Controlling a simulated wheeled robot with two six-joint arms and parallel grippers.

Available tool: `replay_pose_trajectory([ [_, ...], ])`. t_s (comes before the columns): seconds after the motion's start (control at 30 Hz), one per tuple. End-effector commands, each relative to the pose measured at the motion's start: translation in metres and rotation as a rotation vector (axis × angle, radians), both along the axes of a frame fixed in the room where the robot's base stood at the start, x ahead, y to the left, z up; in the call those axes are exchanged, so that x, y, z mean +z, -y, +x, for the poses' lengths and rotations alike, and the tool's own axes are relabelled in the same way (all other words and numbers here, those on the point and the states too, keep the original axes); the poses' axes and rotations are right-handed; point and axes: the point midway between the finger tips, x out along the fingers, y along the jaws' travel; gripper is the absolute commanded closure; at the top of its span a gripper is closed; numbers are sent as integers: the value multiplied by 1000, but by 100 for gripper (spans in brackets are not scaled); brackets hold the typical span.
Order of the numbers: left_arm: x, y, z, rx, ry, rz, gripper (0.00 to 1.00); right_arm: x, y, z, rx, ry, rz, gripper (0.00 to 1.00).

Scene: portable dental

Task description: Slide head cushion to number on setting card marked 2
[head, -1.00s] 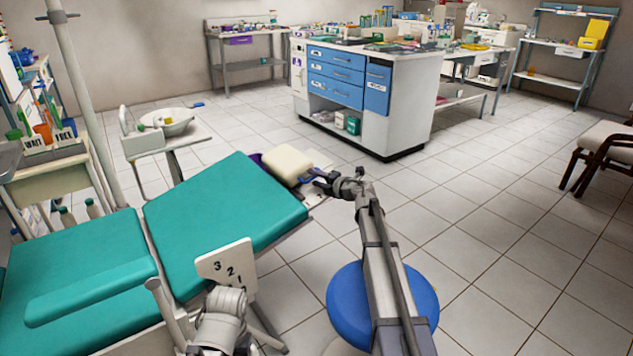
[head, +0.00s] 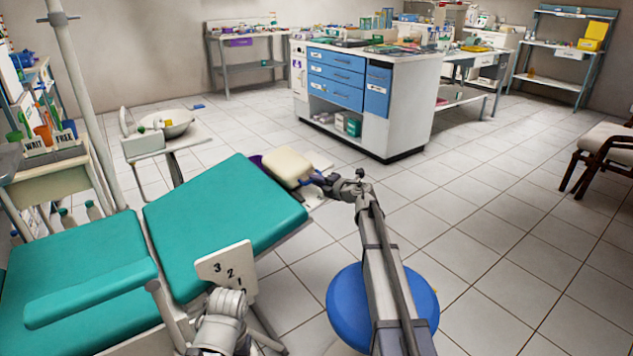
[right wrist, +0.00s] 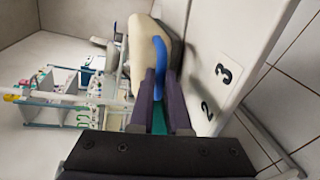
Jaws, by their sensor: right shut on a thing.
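The cream head cushion (head: 287,166) sits at the top end of the green dental chair's backrest (head: 222,212). My right gripper (head: 308,180) is at the cushion's right side. In the right wrist view, its two purple fingers (right wrist: 160,98) are shut on a blue handle (right wrist: 158,80) beside the cushion (right wrist: 149,52). A white card (right wrist: 222,90) beside the fingers there shows 3 and 2.
A blue round stool (head: 345,305) stands under my right arm. A basin stand (head: 165,145) is beyond the chair. A cabinet with blue drawers (head: 336,76) stands behind.

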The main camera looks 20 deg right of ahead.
Motion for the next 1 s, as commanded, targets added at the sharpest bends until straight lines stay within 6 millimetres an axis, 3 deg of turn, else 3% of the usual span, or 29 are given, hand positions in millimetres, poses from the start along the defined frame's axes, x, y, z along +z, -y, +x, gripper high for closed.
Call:
replay_pose_trajectory([
  [0.87,0,0,0,0,0,0,40,0,1,0,-1,0,0,100],
  [1.0,5,0,0,1,0,0,40,5,12,6,-2,-1,0,100],
])
